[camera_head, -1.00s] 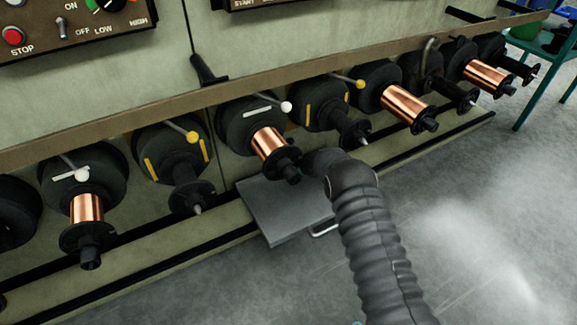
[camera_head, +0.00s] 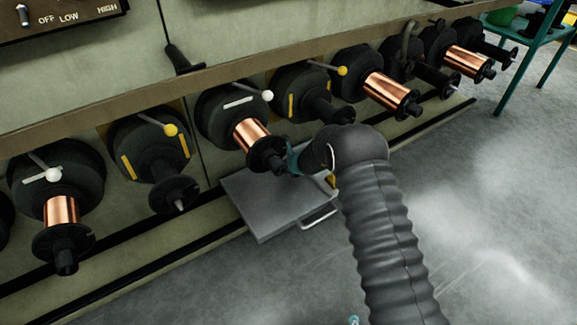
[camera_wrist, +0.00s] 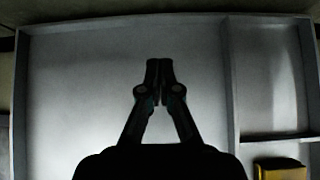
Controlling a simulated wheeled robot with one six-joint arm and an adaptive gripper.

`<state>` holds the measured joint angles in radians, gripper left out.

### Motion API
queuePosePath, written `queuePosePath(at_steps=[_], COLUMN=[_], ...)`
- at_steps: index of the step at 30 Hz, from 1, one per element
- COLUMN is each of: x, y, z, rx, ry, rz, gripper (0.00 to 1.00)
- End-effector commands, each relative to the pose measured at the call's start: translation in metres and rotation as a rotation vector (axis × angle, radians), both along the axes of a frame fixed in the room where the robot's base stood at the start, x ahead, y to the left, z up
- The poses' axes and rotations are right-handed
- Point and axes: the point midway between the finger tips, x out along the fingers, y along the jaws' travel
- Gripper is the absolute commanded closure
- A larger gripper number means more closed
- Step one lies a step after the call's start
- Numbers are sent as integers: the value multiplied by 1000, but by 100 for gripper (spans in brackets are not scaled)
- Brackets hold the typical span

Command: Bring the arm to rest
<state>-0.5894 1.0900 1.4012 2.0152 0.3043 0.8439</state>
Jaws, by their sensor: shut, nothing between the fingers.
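My arm reaches from the lower right of the head view towards the machine front. My gripper (camera_wrist: 160,75) shows in the wrist view with its two dark fingers together and nothing between them. Below it is the bare floor of a grey tray (camera_wrist: 80,75) with divided compartments on the right. In the head view my arm hides most of the gripper. The grey flat tray or drawer (camera_head: 265,210) with a metal handle (camera_head: 318,217) sticks out from the machine's base, left of my arm.
Copper spools (camera_head: 250,134) and empty spindles (camera_head: 175,190) jut out in a row along the machine (camera_head: 225,40). A yellow item (camera_wrist: 282,170) lies in a compartment at lower right. A teal stand (camera_head: 520,60) is at upper right. The grey floor (camera_head: 480,200) is open on the right.

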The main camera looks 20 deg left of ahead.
Motion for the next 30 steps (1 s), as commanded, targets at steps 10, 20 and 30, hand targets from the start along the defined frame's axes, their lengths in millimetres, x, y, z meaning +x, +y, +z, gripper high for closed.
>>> queuePosePath(at_steps=[10,20,30], x=[-20,-23,-21], y=[-29,-35,-70], z=[33,41,167], rx=[0,0,-35], ry=[0,-3,-211], rz=[0,3,229], gripper=[100,100,100])
